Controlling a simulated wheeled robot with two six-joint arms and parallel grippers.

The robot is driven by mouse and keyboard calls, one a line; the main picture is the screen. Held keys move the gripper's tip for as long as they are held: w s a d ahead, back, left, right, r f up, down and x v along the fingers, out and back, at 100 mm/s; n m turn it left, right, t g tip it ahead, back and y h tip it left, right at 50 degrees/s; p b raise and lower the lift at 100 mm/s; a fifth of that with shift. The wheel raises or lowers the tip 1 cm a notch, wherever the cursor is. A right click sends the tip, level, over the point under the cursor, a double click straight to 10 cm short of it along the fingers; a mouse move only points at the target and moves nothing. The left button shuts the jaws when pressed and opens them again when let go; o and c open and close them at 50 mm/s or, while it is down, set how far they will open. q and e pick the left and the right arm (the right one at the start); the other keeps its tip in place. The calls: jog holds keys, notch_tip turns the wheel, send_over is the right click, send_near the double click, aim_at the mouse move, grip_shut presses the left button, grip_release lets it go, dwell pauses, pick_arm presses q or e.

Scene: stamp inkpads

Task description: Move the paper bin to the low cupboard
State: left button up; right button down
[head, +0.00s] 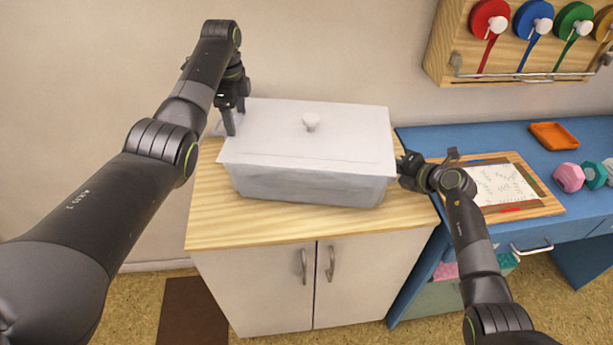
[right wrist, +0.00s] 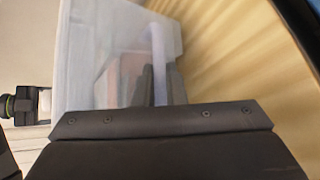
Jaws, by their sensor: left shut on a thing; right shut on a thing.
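My left gripper (head: 230,122) is shut on the bin's left end. My right gripper (head: 407,168) is shut on the bin's right end. In the right wrist view, the right fingers (right wrist: 160,85) close around a pale handle bar at the end of the bin (right wrist: 90,60).
A blue desk (head: 430,140) stands close on the right with a wooden board and paper (head: 500,187), an orange tray (head: 555,135) and coloured blocks (head: 569,177). A wall rack (head: 520,45) holds coloured discs. Bare cupboard top shows in front of the bin.

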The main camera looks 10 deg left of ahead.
pick_arm(q)
jog(key=shift+f+b, duration=0.2)
jog(key=shift+b, duration=0.1)
pick_arm(e)
jog(key=shift+w+a+f, duration=0.1)
pick_arm(q)
jog(key=o, duration=1.8)
jog(key=shift+f, duration=0.1)
jog(key=shift+c, duration=0.2)
pick_arm(e)
jog(key=c, duration=1.8)
grip_release()
jog(key=shift+f, duration=0.15)
pick_arm(q)
jog(key=shift+o, duration=1.4)
jog(key=shift+s+d, duration=0.15)
pick_arm(e)
jog(key=o, duration=0.3)
jog(key=shift+s, duration=0.25)
pick_arm(q)
jog(key=shift+r, duration=0.2)
notch_tip(320, 180, up, 8)
jog(key=shift+f, duration=0.15)
pick_arm(e)
jog(key=v, duration=1.2)
jog(key=shift+d, duration=0.25)
jog(key=shift+f, duration=0.1)
